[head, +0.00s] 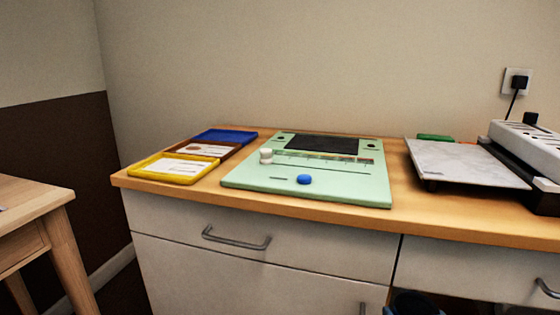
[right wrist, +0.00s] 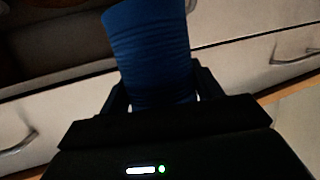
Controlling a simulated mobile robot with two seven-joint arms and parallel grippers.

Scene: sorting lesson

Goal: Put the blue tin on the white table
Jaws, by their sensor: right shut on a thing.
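The blue tin (right wrist: 150,45) is a ribbed, dark blue cylinder in the right wrist view. My right gripper (right wrist: 162,92) is shut on it, with one black finger on each side. In the head view my right gripper (head: 414,304) shows only as a dark shape at the bottom edge, in front of the cabinet, and the tin is hard to make out there. My left gripper is not in view. I cannot pick out a white table in these frames.
A wooden-topped counter (head: 420,219) with white drawers stands ahead. On it are a yellow tray (head: 140,175), a brown tray, a blue tray (head: 226,135), a green board (head: 340,187) and a grey slab (head: 465,163). A wooden table (head: 30,197) stands at the left. Drawer handles (head: 236,240) stick out.

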